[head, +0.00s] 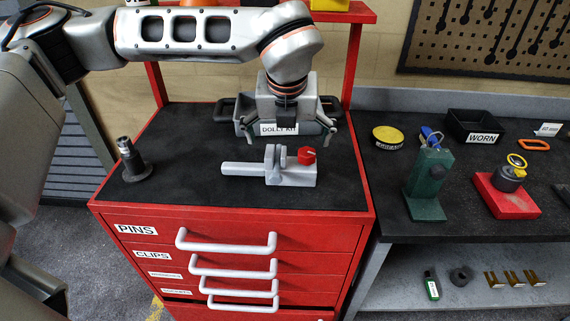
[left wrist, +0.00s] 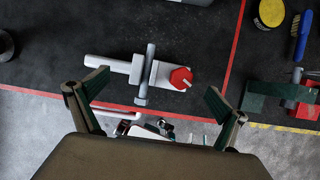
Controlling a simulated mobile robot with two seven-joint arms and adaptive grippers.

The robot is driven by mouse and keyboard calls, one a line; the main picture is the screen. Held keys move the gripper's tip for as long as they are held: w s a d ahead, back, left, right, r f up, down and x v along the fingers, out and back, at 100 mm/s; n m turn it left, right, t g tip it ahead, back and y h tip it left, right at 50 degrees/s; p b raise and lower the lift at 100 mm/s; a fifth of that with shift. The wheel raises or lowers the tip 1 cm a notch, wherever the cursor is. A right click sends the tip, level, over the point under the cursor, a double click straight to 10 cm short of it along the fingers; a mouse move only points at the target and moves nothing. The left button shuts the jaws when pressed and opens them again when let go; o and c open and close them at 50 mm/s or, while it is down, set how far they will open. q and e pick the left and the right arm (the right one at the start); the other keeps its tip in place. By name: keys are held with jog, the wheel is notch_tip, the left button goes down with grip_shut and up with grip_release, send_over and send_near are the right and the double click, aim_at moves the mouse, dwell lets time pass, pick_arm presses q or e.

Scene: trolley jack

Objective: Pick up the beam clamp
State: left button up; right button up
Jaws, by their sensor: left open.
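The beam clamp (head: 290,174) is a light grey piece with a flat bar to the left, upright plates in the middle and a red knob at its right end. It lies on the dark top of the red tool cabinet, near the front. In the left wrist view the beam clamp (left wrist: 130,66) lies ahead of and between the spread fingers. My left gripper (head: 287,135) points down over the cabinet top, open and empty, above and slightly behind the clamp in the head view. The fingers look apart from it. My right gripper is in neither view.
A tray labelled DOLLY KIT (head: 247,128) stands behind the clamp. A dark flanged post (head: 134,165) stands at the cabinet's left. The bench (head: 391,180) on the right holds a green block (head: 427,186), a red-based part (head: 504,196) and a WORN bin (head: 468,122).

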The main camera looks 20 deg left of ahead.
aim_at(292, 160)
pick_arm(q)
jog(key=shift+x, duration=0.9)
jog(key=f, duration=0.1)
jog(key=f+p, duration=0.1)
jog(key=f, duration=0.2)
jog(key=shift+w+d+f+p, duration=0.15)
jog(key=shift+w+d+p, duration=0.15)
jog(key=shift+w+p, duration=0.05)
jog(key=shift+w+a+f, duration=0.1)
jog(key=shift+w+f, duration=0.1)
jog(key=shift+f, duration=0.3)
jog(key=c, duration=1.6)
jog(key=shift+w+r, duration=0.1)
jog(key=shift+r, duration=0.05)
jog(key=c, duration=0.3)
jog(key=shift+r, duration=0.1)
